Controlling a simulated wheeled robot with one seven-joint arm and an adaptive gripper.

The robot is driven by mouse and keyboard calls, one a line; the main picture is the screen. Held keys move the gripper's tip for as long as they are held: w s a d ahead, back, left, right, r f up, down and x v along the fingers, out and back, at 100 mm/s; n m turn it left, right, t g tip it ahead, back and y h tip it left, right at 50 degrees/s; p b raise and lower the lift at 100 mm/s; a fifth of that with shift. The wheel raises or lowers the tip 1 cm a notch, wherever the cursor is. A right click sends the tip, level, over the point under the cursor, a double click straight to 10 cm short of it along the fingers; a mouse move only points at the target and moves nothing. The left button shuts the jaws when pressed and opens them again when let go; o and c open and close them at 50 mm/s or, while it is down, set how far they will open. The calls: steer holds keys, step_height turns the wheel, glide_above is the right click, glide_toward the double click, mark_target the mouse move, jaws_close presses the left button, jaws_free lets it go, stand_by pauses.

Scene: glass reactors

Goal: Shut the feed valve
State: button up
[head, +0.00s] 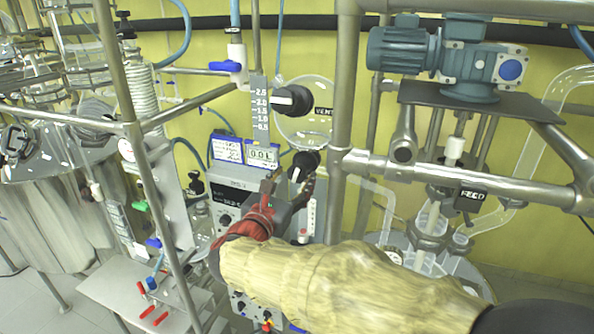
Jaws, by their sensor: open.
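My gripper (287,188) is open at the centre of the head view, with its red part at the wrist end and dark fingers pointing up. Just above the fingertips is a black knob (306,160) with a white pointer mark. I cannot tell whether the fingers touch it. A second black knob (292,99) sits higher, beside a label reading VENT. I cannot tell from this view which handle is the feed valve.
A blue-green motor (410,50) sits on a dark plate at upper right. Metal frame pipes (340,120) stand close to my gripper. A control box (240,195) and small displays (263,155) are at its left. A blue-handled valve (226,66) is higher up.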

steer(key=shift+x, duration=1.3)
steer(key=shift+s, duration=0.1)
steer(key=shift+c, duration=0.9)
steer(key=c, duration=1)
